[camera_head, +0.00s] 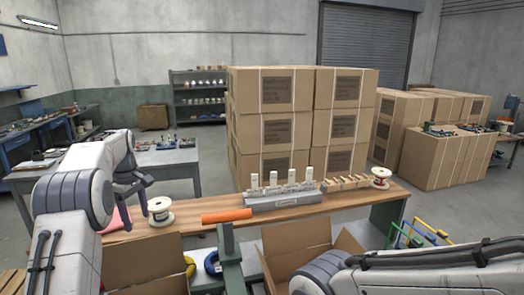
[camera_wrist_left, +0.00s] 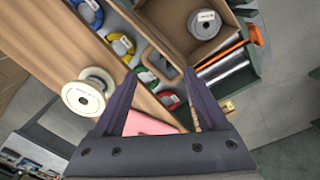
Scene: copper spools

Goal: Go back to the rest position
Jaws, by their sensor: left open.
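My left gripper (camera_head: 142,190) is at the left end of the wooden bench, partly hidden behind my own white left arm. In the left wrist view the two dark fingers of my left gripper (camera_wrist_left: 157,82) stand wide apart with nothing held between them. A white spool (camera_head: 160,211) stands upright on the bench just right of this gripper; it also shows left of the fingers in the left wrist view (camera_wrist_left: 83,98).
The bench (camera_head: 190,219) carries an orange cylinder (camera_head: 227,215), a grey rack with white pieces (camera_head: 285,199) and a wooden rack (camera_head: 346,183). A pink item (camera_wrist_left: 150,124) lies near the left gripper. Open cardboard boxes (camera_head: 147,262) stand in front. Stacked cartons (camera_head: 270,127) stand behind.

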